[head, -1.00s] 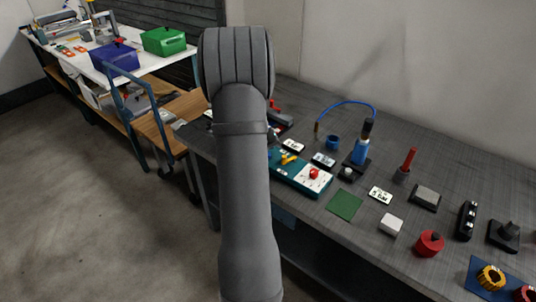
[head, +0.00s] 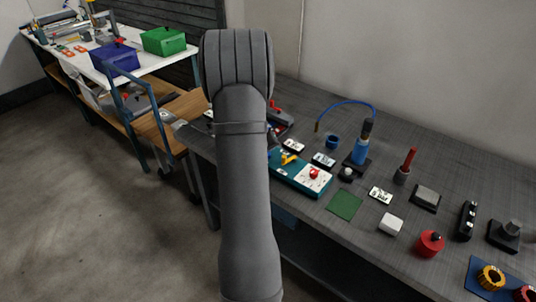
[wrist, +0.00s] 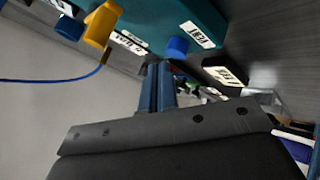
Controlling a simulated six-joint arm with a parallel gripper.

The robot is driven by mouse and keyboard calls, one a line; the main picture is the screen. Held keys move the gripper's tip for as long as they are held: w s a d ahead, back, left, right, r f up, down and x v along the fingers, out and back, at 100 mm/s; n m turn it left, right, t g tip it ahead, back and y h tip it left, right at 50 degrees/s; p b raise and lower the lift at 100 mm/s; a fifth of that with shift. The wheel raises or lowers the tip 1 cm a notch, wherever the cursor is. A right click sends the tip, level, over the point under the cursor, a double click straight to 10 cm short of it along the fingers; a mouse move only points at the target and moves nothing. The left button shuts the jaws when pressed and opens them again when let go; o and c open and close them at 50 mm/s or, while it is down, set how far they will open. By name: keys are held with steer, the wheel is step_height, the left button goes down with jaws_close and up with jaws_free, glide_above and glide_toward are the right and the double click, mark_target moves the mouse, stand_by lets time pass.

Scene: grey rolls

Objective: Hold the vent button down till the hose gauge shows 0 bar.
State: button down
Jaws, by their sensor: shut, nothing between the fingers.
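In the wrist view a teal box hangs in from the top (wrist: 190,18), with a white label reading VENT (wrist: 198,34). A blue button (wrist: 177,46) projects beside that label. My gripper (wrist: 161,72) is shut and empty, its blue fingertips just short of or at the button; I cannot tell if they touch. A yellow lever (wrist: 101,22) sits left of the button. In the head view my arm hides the gripper and part of the teal box (head: 318,191). Small white plates with dark marks, such as one plate (head: 380,195), are too small to read, so I cannot tell the gauge value.
A blue bottle-like thing (head: 361,152) with a blue hose (head: 347,103) stands behind the box. A green mat (head: 344,205), white block (head: 391,224) and red cylinder (head: 430,242) lie on the grey bench to its right. The wall closes the back.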

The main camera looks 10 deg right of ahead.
steer(key=shift+f, duration=0.75)
stand_by(1.6)
steer(key=shift+r, duration=0.1)
stand_by(1.9)
steer(key=shift+r, duration=1.05)
steer(key=shift+r, duration=2.5)
steer(key=shift+f, duration=0.1)
step_height(320, 180, down, 2)
steer(key=shift+f, duration=0.1)
steer(key=shift+w+r, duration=0.1)
steer(key=shift+r, duration=3)
